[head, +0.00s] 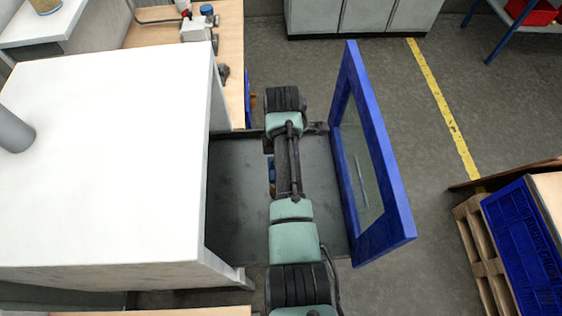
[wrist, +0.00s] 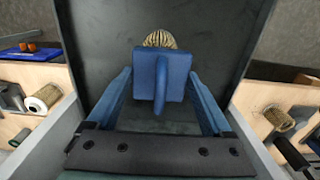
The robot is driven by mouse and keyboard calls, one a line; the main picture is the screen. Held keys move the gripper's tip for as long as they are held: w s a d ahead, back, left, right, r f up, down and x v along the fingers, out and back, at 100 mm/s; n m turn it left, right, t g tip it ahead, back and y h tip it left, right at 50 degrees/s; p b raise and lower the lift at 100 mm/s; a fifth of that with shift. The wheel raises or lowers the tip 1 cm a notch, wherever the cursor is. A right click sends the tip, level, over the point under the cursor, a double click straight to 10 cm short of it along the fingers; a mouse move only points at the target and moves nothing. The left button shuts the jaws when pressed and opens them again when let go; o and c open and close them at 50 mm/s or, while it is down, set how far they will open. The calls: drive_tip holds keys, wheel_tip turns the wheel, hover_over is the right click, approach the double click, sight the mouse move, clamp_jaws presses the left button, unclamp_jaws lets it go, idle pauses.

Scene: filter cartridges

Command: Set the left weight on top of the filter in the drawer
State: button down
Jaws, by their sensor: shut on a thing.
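In the wrist view my gripper (wrist: 160,78) has its two blue fingers closed on a blue square-topped weight (wrist: 147,88) with a raised ridge along its middle. The pleated tan filter (wrist: 160,38) shows just beyond the weight's far edge; the rest of it is hidden behind the weight. I cannot tell whether the weight touches the filter. Both are over the dark floor of the open drawer (wrist: 100,42). In the head view the drawer (head: 235,190) is pulled out from the white cabinet, and my arm hides the filter and most of my gripper.
The drawer's blue-framed front (head: 385,190) stands upright on the right of my arm. The white cabinet (head: 110,150) is close on the left. In the wrist view, benches on both sides hold other filters, one left (wrist: 45,98) and one right (wrist: 279,117).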

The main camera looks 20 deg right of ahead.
drive_tip(key=shift+w+f+b, duration=0.25)
drive_tip(key=shift+f+b, duration=0.05)
drive_tip(key=shift+b, duration=0.05)
drive_tip(key=shift+s+f+b, duration=0.2)
drive_tip(key=shift+f+b, duration=0.95)
drive_tip(key=shift+b, duration=0.05)
drive_tip(key=shift+w+f+b, duration=0.1)
drive_tip(key=shift+f+b, duration=0.25)
drive_tip(key=shift+f, duration=0.6)
idle(1.2)
unclamp_jaws()
wheel_tip(320, 180, up, 12)
drive_tip(key=shift+b, duration=0.4)
drive_tip(key=shift+r+p, duration=0.6)
